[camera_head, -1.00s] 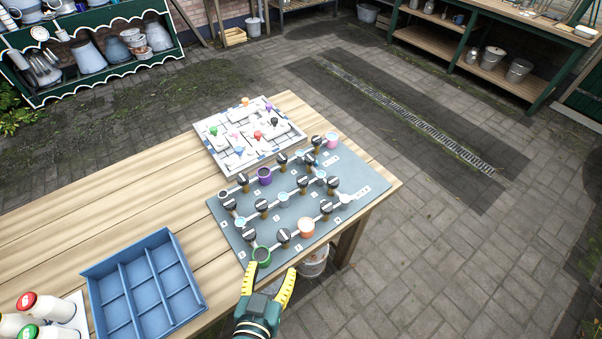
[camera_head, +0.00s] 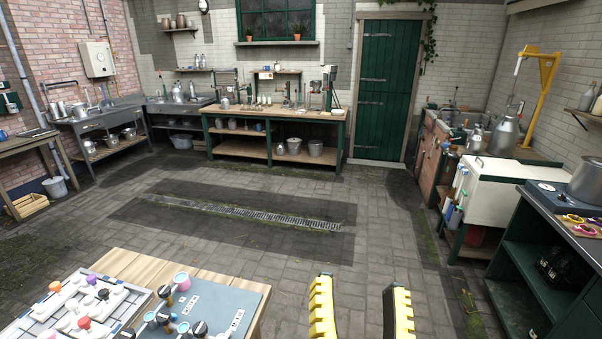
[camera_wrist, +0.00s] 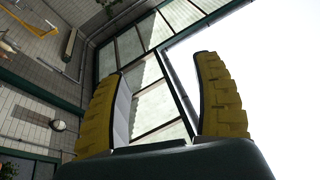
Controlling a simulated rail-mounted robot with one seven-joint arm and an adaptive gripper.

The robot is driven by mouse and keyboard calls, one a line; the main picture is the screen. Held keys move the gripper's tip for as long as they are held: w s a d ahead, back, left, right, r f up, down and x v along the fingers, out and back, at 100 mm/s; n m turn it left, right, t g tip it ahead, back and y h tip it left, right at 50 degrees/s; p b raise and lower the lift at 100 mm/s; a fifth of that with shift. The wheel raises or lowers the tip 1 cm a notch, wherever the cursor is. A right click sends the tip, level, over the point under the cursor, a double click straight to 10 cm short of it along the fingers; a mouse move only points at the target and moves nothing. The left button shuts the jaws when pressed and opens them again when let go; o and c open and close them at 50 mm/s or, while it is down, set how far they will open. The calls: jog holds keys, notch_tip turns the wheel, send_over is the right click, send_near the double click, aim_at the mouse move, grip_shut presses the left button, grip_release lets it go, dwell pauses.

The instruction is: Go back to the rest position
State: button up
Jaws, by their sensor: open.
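My gripper (camera_head: 361,308) shows at the bottom of the head view, right of centre. Its two yellow ridged fingers point up and stand apart, with nothing between them. It is beyond the right side of the wooden table (camera_head: 178,265), clear of the things on it. In the wrist view the gripper (camera_wrist: 158,95) is also open and empty. That view looks upward at a glazed green-framed roof (camera_wrist: 130,45) and bright sky.
The grey panel (camera_head: 238,296) with small knobs and cups and the white tray (camera_head: 28,318) with coloured knobs lie on the table. A white cabinet (camera_head: 505,190) and a dark green counter (camera_head: 535,285) stand at the right. The paved floor beyond the table is clear.

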jog(key=s+r+n+y+p, duration=0.1)
jog(key=s+r+n+p, duration=0.2)
jog(key=r+p, duration=2.6)
notch_tip(320, 180, up, 5)
jog(key=shift+d+f, duration=0.1)
jog(key=shift+d, duration=0.15)
jog(key=shift+s, duration=0.15)
